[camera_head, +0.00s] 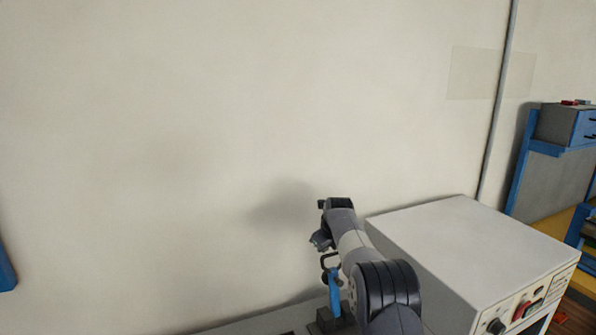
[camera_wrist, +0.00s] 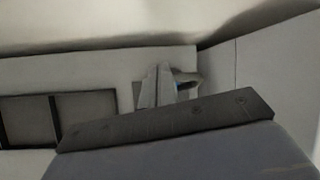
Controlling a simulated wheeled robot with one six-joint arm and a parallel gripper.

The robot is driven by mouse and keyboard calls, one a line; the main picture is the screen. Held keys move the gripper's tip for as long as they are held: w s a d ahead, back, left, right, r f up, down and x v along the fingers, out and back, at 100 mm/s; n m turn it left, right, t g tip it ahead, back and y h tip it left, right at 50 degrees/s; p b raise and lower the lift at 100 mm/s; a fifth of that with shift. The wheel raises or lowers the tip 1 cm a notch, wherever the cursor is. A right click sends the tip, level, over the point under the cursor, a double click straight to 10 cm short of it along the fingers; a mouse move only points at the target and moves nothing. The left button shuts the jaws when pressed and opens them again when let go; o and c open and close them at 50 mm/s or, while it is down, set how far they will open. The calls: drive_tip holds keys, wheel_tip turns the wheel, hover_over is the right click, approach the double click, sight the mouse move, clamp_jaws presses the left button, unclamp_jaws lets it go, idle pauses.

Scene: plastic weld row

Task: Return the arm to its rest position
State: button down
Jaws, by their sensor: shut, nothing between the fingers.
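My arm reaches up from the bottom right of the head view and bends at a dark wrist near the wall. My gripper (camera_head: 320,241) is small and dark below that wrist, shut with nothing in it. It hangs above a blue upright piece (camera_head: 335,292) on a dark base (camera_head: 324,321), apart from it as far as I can tell. In the wrist view a dark bar and a grey-blue surface fill the bottom, and the fingertips are not clear.
A white machine box (camera_head: 470,240) with a front panel of knobs and a red button stands close to the right of my arm. A blue rack (camera_head: 520,165) is at far right. A pale wall (camera_head: 180,130) stands behind. The air to the left is clear.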

drive_tip(key=shift+p+x, duration=0.4)
drive_tip(key=shift+x, duration=0.7)
drive_tip(key=shift+s+r, duration=0.2)
drive_tip(key=shift+s, duration=0.05)
drive_tip(key=shift+f, duration=0.1)
